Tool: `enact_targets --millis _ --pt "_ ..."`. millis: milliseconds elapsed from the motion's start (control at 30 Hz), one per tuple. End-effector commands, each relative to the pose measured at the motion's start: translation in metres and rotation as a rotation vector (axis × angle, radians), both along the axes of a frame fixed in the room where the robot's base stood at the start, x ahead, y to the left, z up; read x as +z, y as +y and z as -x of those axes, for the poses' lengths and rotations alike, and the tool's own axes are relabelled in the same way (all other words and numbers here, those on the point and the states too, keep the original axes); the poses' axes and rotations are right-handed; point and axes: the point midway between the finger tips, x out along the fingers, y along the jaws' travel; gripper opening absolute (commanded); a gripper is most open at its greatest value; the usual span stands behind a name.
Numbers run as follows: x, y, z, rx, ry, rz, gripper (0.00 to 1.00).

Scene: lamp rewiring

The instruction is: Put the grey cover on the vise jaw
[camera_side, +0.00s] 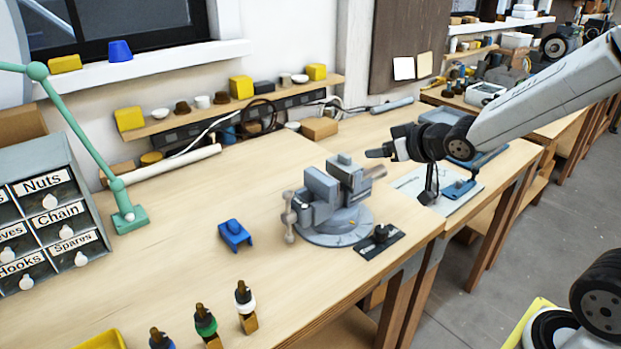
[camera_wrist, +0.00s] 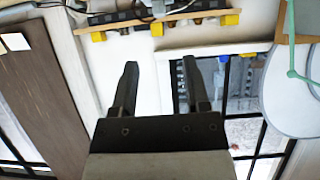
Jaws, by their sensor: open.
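The grey vise (camera_side: 325,205) stands on its round base on the bench, in the middle of the side view. A grey block with a small knob on top, which looks like the grey cover (camera_side: 345,160), sits on top of the vise's far jaw. I cannot tell how closely it fits. My gripper (camera_side: 376,153) is raised to the right of the vise and points left. In the wrist view my gripper (camera_wrist: 160,80) has its two fingers apart with nothing between them, facing the wall and window. The vise and cover are not in the wrist view.
A blue knobbed block (camera_side: 235,235) lies left of the vise. A dark knobbed piece on a black plate (camera_side: 380,243) lies at its right front. Several bottles (camera_side: 205,325) stand near the front edge. A drawer cabinet (camera_side: 45,220) and green lamp (camera_side: 130,218) are at left.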

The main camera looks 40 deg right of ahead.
Motion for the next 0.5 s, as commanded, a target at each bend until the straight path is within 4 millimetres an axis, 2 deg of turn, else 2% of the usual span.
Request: enact_targets --millis 200,500 --pt "0.007 0.0 0.012 0.0 -0.001 0.0 0.6" --pt "0.009 0.0 0.016 0.0 0.0 0.001 0.6"
